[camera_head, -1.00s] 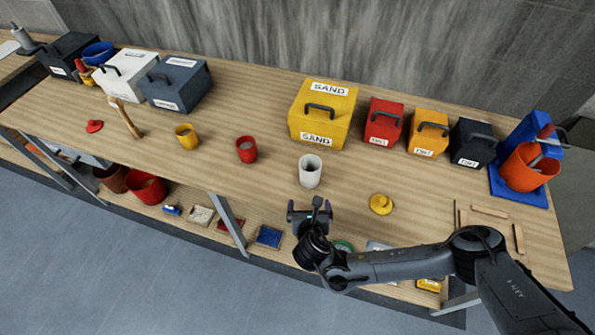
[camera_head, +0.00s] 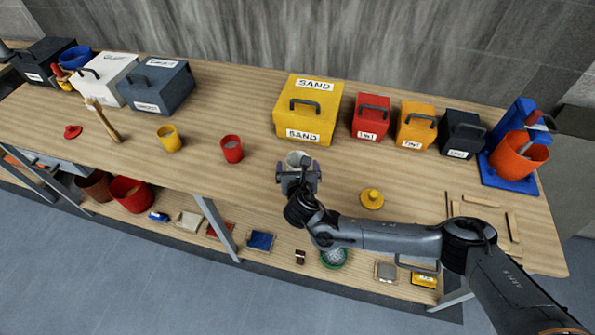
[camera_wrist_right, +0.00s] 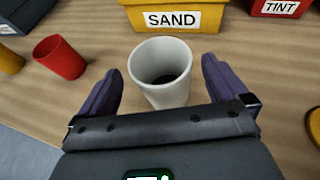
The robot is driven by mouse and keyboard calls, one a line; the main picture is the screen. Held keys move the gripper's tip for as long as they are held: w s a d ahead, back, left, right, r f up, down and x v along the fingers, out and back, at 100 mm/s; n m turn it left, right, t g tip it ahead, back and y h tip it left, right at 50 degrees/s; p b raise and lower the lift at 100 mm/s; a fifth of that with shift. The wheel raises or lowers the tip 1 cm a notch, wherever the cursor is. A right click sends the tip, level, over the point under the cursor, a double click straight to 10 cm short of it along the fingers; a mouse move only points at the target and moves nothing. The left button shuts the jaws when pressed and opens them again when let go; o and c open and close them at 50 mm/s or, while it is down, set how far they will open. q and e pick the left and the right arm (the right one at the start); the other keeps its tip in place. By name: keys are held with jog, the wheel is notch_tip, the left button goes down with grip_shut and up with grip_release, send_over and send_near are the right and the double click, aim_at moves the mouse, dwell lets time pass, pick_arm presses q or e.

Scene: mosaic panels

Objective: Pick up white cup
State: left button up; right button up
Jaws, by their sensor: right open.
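The white cup (camera_head: 296,159) stands upright on the wooden table in front of the yellow SAND box. In the head view it is partly hidden by my right gripper (camera_head: 298,177). In the right wrist view the white cup (camera_wrist_right: 161,72) shows a dark inside, and my right gripper (camera_wrist_right: 163,92) is open with its two fingers at either side of the cup's near part. My left gripper is not in view.
A red cup (camera_head: 232,149) and a yellow cup (camera_head: 169,138) stand to the left. The yellow SAND box (camera_head: 308,110) is behind the white cup. A yellow lid (camera_head: 372,199) lies to the right. A hammer (camera_head: 103,120) lies farther left.

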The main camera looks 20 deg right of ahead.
aim_at(297, 156)
jog(key=shift+x, duration=2.5)
jog(key=shift+c, duration=0.3)
jog(key=shift+r, duration=0.1)
jog(key=c, duration=1)
jog(key=shift+c, duration=0.2)
